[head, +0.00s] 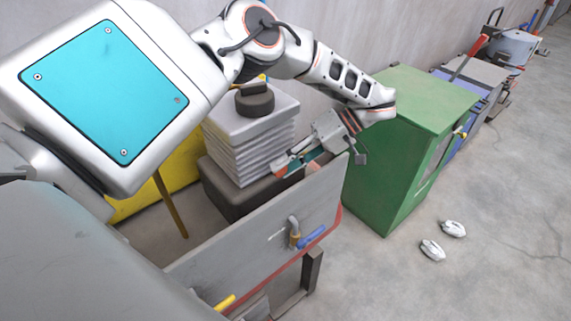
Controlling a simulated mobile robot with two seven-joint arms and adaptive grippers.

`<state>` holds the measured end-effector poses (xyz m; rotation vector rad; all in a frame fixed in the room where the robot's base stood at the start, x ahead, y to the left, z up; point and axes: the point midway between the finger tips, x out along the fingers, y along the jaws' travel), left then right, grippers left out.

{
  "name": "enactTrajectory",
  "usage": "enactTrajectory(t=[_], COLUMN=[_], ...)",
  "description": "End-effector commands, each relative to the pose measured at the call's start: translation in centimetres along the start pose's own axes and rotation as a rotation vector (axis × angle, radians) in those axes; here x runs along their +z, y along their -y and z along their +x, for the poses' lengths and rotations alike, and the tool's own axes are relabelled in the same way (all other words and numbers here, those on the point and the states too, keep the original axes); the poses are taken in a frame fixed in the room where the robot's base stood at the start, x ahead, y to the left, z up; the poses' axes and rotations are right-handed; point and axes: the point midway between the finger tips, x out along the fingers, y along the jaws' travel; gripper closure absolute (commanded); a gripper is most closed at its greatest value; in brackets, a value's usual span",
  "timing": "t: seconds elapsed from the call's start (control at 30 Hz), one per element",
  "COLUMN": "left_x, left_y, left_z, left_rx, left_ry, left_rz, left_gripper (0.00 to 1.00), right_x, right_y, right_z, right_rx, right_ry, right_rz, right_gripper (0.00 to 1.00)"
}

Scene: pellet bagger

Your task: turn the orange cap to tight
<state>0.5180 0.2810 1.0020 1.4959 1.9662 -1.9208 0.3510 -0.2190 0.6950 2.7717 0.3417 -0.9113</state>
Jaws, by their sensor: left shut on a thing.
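My left arm reaches across from the upper left. Its gripper (312,163) points down just behind the top edge of a grey upright panel (250,232). It is shut on a dull orange piece, which I take for the orange cap (312,168). Only the upper part of this piece shows; the panel hides what is below it. The fingers stand on either side of it. I cannot tell how far the cap is turned. My right gripper is not in view.
A stack of grey sacks (252,145) with a dark round object (255,99) on top stands left of the gripper. A green cabinet (405,150) stands close on its right. The panel's front carries a blue-handled valve (311,237). Two white objects (432,250) lie on open floor.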

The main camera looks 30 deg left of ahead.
Motion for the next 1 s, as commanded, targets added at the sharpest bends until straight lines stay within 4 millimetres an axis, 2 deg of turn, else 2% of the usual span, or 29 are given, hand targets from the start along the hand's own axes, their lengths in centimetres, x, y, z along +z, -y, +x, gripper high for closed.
enactTrajectory(t=[0.43, 1.0], left_x=[0.04, -0.01], left_y=[-0.30, -0.30], left_z=[0.05, 0.08], left_rx=[-0.125, -0.148], left_ry=[-0.002, -0.003], left_rz=[0.052, 0.064], left_gripper=[0.94, 0.94], right_x=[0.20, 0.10], right_y=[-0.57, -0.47], right_z=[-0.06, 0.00], right_rx=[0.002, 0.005], right_ry=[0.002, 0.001], right_rz=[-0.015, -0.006], right_gripper=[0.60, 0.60])
